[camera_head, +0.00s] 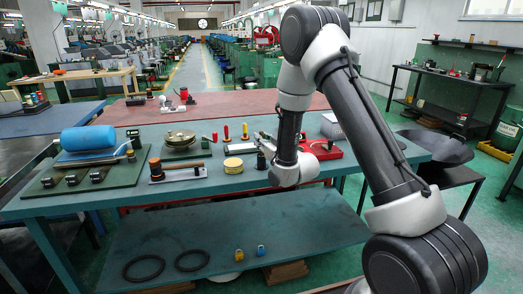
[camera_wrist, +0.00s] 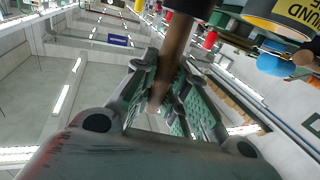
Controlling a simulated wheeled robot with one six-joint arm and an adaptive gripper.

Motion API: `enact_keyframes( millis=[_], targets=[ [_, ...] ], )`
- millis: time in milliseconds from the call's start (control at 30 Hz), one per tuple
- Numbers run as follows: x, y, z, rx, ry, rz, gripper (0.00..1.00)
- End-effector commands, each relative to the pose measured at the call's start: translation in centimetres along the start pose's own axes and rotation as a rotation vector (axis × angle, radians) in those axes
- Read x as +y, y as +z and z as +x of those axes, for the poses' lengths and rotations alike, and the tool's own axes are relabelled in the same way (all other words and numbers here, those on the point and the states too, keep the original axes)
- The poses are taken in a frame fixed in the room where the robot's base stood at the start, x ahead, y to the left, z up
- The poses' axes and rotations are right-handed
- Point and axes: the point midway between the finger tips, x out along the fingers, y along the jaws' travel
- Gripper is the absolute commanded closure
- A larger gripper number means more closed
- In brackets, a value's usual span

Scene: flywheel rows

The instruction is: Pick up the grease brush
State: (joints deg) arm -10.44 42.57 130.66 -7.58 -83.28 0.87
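The grease brush (camera_wrist: 174,58) shows in the wrist view as a brown wooden handle between the two finger pads of my gripper (camera_wrist: 168,78). The pads lie close against it on both sides, and my gripper looks shut on it. A dark part at the top edge of the wrist view hides the brush's other end. In the head view my gripper (camera_head: 266,138) is low over the teal bench (camera_head: 215,186), beside a small dark cylinder (camera_head: 261,161). The brush is too small to make out there.
A yellow tin (camera_head: 233,165) stands just left of my gripper; a yellow tin with lettering (camera_wrist: 285,14) shows in the wrist view. Left are a round brass-coloured part (camera_head: 179,139) and a blue roll (camera_head: 88,138).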

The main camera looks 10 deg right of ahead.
Motion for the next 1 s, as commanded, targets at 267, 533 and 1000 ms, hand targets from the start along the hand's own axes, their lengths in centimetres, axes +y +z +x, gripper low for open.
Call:
enact_keyframes(
  millis=[267, 533, 1000],
  targets=[
    [0.0, 0.0, 0.0, 0.000, 0.000, 0.000, 1.00],
    [0.0, -1.3, 0.0, 0.002, 0.000, -0.001, 1.00],
    [0.0, -8.4, 0.0, 0.003, 0.000, 0.000, 1.00]
  ],
)
